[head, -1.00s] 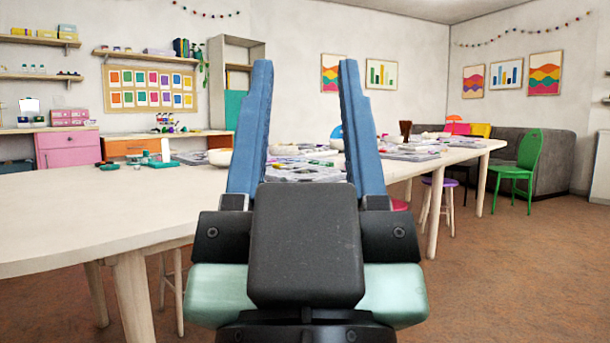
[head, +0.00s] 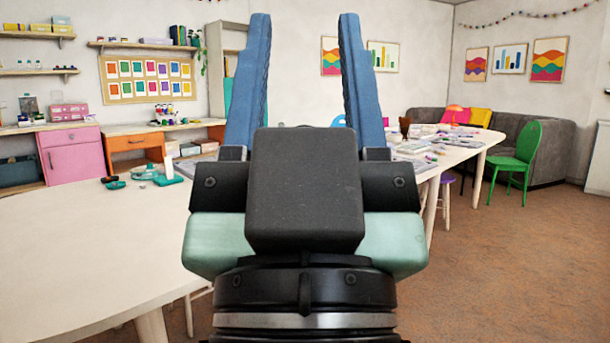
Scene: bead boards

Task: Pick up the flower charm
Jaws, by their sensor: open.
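I cannot make out the flower charm. Small items lie on the far part of the long table, too small to tell apart, and my gripper hides part of the tabletop.
A pale table (head: 90,235) fills the left front, mostly bare. Green items (head: 145,173) lie near its far edge. Boards and small things crowd the far table (head: 455,155) at right. A green chair (head: 518,160) stands beside it. Floor (head: 510,270) at right is clear.

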